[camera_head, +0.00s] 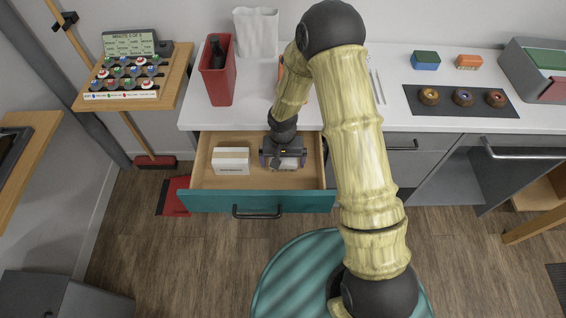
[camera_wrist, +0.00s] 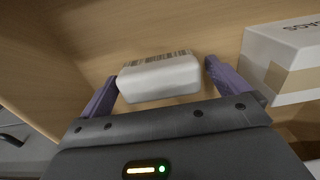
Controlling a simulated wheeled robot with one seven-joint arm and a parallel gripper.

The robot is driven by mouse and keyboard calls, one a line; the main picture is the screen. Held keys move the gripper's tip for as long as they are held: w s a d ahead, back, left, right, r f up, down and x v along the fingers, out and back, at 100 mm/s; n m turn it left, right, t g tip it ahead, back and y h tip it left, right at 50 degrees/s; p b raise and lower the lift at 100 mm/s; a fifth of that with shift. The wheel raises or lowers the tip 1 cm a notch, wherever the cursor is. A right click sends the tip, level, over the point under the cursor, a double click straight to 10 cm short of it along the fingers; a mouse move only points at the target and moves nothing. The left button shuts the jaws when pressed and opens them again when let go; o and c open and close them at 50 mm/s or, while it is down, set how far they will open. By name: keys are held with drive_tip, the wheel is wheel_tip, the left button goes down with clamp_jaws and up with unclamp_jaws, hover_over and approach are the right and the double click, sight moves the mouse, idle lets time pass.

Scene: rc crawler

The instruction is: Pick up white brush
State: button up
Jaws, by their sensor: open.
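The white brush (camera_wrist: 158,80) lies on the floor of the open drawer (camera_head: 257,201). In the wrist view it is a pale rounded block with a dark bristle-like row along its far edge. My gripper (camera_wrist: 160,76) is open, with one purple finger at each end of the brush. Small gaps show between the fingers and the brush. In the head view my gripper (camera_head: 283,163) reaches down into the right part of the drawer and hides most of the brush.
A white box (camera_head: 231,160) with a tan band lies in the drawer's left part; in the wrist view this box (camera_wrist: 287,60) is close to the right finger. Drawer walls surround my gripper. A red bin (camera_head: 217,80) stands on the white counter (camera_head: 340,70) above.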

sight(283, 160)
drive_tip(key=c, duration=0.9)
wheel_tip(283, 160, up, 10)
drive_tip(key=shift+r, duration=0.1)
drive_tip(key=shift+w, duration=0.1)
idle(0.4)
